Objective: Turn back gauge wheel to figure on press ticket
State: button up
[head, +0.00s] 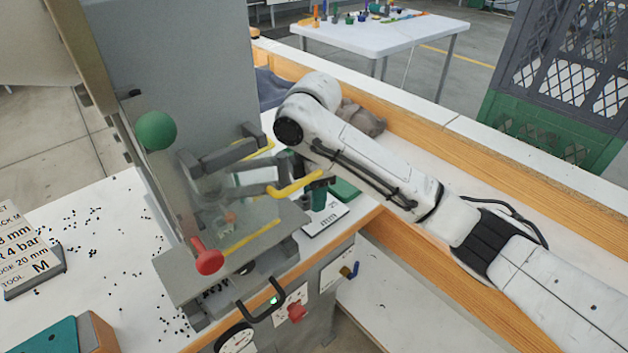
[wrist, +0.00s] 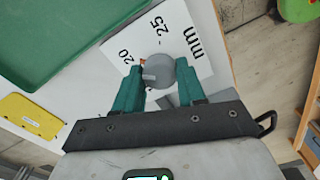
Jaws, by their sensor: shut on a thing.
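The back gauge wheel (wrist: 160,68) is a small grey round knob on a white scale plate (wrist: 196,42) printed 20, 25 and mm. My gripper (wrist: 158,76) has teal fingers, one on each side of the wheel, and is shut on it. In the head view my gripper (head: 318,197) is low over the scale plate (head: 325,218), beside the press, and hides the wheel. The press ticket (head: 22,248) stands at the left, partly cut off, with a "20 mm" line and "TOOL M".
The press has a clear guard, yellow-edged bars, a green ball knob (head: 155,130) and a red knob (head: 208,256). A green tray (wrist: 60,35) and a yellow object (wrist: 30,116) lie near the wheel in the wrist view. Small black bits are scattered on the left bench.

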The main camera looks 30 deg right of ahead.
jog(key=shift+m+p, duration=0.45)
jog(key=shift+m, duration=0.05)
jog(key=o, duration=1.1)
jog(key=shift+c, duration=0.2)
notch_tip(320, 180, up, 11)
jog(key=p, duration=0.2)
jog(key=shift+p, duration=0.4)
jog(key=shift+f, duration=0.15)
